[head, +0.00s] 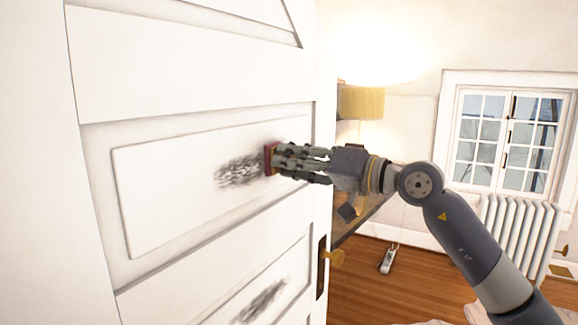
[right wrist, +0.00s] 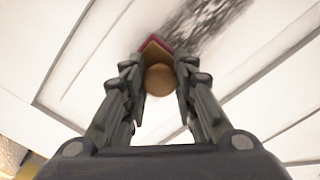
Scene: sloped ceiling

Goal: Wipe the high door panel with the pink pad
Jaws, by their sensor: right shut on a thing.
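The white door (head: 210,60) fills the left of the head view. Its high panel (head: 150,190) carries a dark scribbled smudge (head: 238,171). My right gripper (head: 277,160) is shut on the pink pad (head: 270,158), at the right end of this smudge. The pad appears to be against or very close to the panel; contact is not clear. In the right wrist view the pad (right wrist: 153,46) shows a pink edge and a round tan part (right wrist: 160,79) between the fingers, with the smudge (right wrist: 205,20) just beyond. My left gripper is not in view.
A lower panel has a second dark smudge (head: 262,301). Behind are a lamp (head: 361,102), a radiator (head: 520,235) and a window (head: 508,140). A small grey object (head: 388,259) is near the wooden floor.

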